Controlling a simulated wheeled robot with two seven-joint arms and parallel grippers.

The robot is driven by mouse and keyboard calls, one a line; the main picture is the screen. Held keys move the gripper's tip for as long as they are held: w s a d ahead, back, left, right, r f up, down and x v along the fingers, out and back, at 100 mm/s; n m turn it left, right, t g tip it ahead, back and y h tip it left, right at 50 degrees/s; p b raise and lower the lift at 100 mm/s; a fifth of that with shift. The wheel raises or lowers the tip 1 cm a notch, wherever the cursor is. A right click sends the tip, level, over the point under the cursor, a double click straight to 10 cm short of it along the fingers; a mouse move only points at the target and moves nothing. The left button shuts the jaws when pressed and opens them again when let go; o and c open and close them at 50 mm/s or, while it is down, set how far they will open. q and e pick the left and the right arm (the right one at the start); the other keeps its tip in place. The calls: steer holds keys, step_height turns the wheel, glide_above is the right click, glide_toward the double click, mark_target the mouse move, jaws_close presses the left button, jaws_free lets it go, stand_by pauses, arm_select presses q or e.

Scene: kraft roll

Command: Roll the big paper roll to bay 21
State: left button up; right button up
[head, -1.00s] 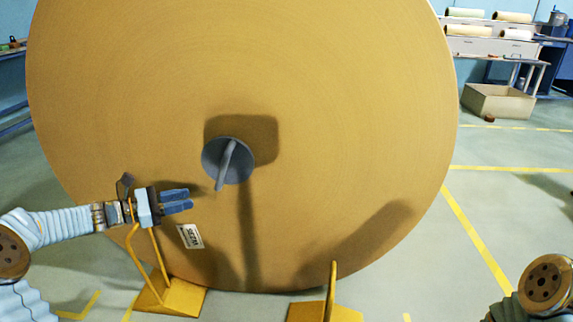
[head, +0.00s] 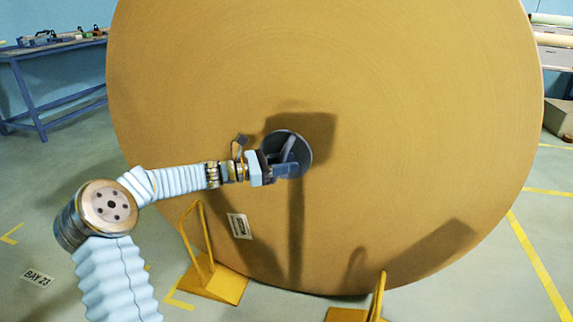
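The big paper roll (head: 400,120), brown and standing on its rim, fills the middle of the head view. Its grey core (head: 303,150) has a bar across it. A small white label (head: 239,226) is on the roll's face. My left gripper (head: 288,171) is at the core, its blue fingers over the lower part of the opening by the bar's lower end. I cannot tell whether they touch or close on the bar. My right gripper is not in view. Yellow chocks with upright handles stand at the roll's foot, one at left (head: 218,287) and one at right (head: 348,315).
A floor sign reading BAY 23 (head: 37,277) lies at the lower left. A blue workbench (head: 50,48) stands at the back left. A shelf with rolls (head: 555,38) and a box (head: 560,120) are at the right edge. Yellow lines (head: 538,265) mark open floor at right.

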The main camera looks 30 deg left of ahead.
arm_select(q)
steer(key=shift+w+d, duration=0.1)
jaws_close()
stand_by(1.4)
